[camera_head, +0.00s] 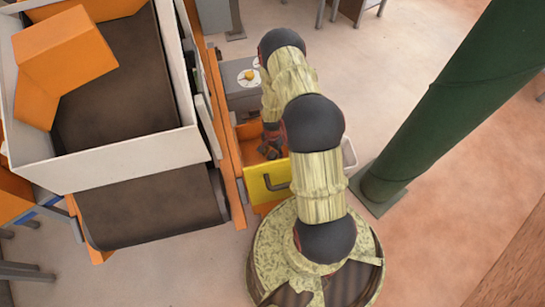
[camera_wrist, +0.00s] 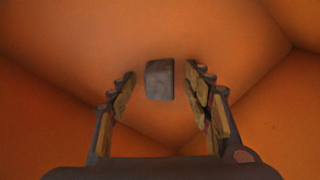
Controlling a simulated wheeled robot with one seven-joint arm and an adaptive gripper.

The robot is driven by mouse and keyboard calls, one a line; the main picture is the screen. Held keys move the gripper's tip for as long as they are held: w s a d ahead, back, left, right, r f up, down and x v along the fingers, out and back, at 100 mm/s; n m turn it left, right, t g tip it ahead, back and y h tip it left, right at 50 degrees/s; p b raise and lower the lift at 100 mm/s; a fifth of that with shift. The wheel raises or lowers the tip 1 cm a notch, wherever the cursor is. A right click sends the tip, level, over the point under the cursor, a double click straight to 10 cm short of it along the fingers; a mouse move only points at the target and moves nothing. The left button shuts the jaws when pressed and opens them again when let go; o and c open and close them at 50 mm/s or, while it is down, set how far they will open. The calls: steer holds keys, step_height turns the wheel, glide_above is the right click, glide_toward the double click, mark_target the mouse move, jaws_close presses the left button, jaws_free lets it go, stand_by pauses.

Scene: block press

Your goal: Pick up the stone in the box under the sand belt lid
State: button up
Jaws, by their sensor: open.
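In the wrist view a small grey block-shaped stone (camera_wrist: 159,80) lies on the orange floor of the box (camera_wrist: 230,30). My gripper (camera_wrist: 160,82) is open, with one finger on each side of the stone in the picture. Gaps show between the stone and both fingers; I cannot tell how far below the fingertips it lies. In the head view the box (camera_head: 248,131) is an open orange drawer with a yellow front (camera_head: 266,183) and a dark handle. My gripper (camera_head: 270,147) reaches down into it. The stone cannot be made out there.
The sand belt machine (camera_head: 150,222) stands left of the drawer, with a white-walled hopper (camera_head: 135,172) and orange parts above its dark belt. A grey unit with a yellow knob (camera_head: 247,75) is behind the drawer. A thick green pillar (camera_head: 440,90) stands at right.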

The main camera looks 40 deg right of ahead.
steer(key=shift+r, duration=0.1)
jaws_close()
stand_by(0.7)
